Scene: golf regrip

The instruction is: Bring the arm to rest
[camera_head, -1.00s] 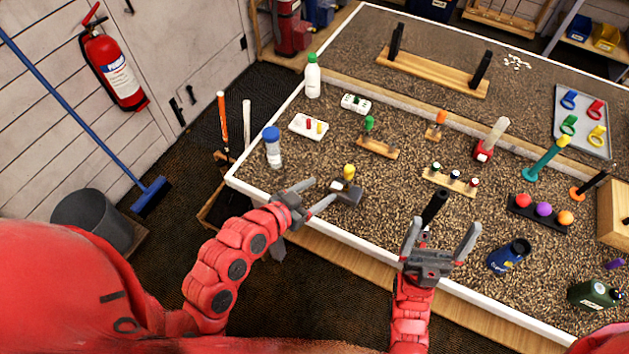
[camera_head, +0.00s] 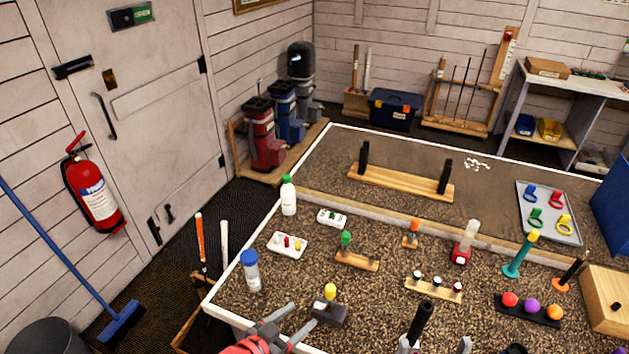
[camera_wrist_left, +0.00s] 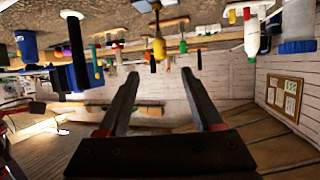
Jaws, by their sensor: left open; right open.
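My left gripper (camera_head: 284,325) is open and empty at the near left edge of the workbench in the head view. Its two fingers (camera_wrist_left: 165,95) stand apart in the left wrist view with nothing between them. A dark block with a yellow-topped tool (camera_head: 330,308) stands just right of its fingertips, apart from them. My right gripper (camera_head: 436,345) shows only as fingertips at the bottom edge of the head view, open. A black upright grip (camera_head: 421,322) stands at or behind these fingertips; whether they touch is hidden.
A white-rimmed workbench (camera_head: 222,313) holds a blue-capped bottle (camera_head: 252,272), a green-capped bottle (camera_head: 288,197), a wooden vise stand (camera_head: 400,185), a ring tray (camera_head: 548,225) and a ball rack (camera_head: 528,311). A fire extinguisher (camera_head: 93,190) and broom (camera_head: 60,245) are at the left wall.

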